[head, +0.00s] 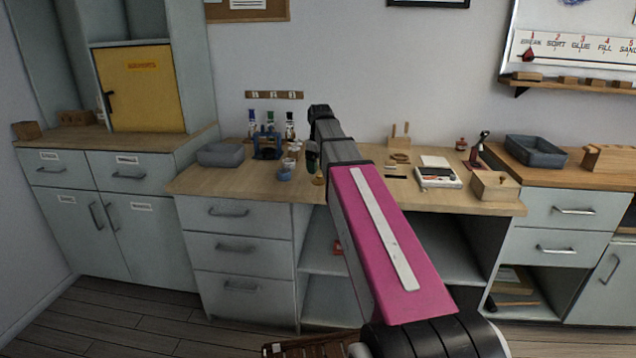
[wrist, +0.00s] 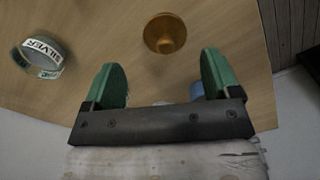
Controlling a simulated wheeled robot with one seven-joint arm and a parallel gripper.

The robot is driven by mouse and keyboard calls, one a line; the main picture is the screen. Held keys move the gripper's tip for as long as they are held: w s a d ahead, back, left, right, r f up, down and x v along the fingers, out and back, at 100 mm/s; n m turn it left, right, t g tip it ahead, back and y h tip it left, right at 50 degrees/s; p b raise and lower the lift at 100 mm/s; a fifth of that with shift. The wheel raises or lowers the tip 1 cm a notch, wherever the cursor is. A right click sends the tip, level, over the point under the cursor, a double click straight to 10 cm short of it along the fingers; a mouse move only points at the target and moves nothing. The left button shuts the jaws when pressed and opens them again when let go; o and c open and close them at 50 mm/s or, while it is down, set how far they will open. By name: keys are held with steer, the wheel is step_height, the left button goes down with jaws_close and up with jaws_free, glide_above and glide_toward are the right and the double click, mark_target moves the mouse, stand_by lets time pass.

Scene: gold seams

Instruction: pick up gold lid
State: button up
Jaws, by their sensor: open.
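The gold lid (wrist: 165,33) is a round gold piece with a raised knob, lying on the wooden worktop near its edge in the wrist view. In the head view a small gold spot (head: 318,181) shows at the worktop's front edge, just below my gripper (head: 312,162). In the wrist view my gripper (wrist: 161,76) has its two green fingers spread wide with nothing gripped between them. The lid is beyond the fingertips, roughly centred between them and apart from both.
A ring-shaped container labelled SILVER (wrist: 42,56) stands left of the lid. A blue item (wrist: 196,91) is partly hidden by the right finger. On the worktop (head: 225,181) are a grey tray (head: 221,154), several bottles and a white scale (head: 438,176). Bare wood surrounds the lid.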

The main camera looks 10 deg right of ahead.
mark_target(319, 175)
steer(key=f, duration=0.5)
steer(key=shift+s+a, duration=0.15)
steer(key=shift+s, duration=0.15)
steer(key=c, duration=1)
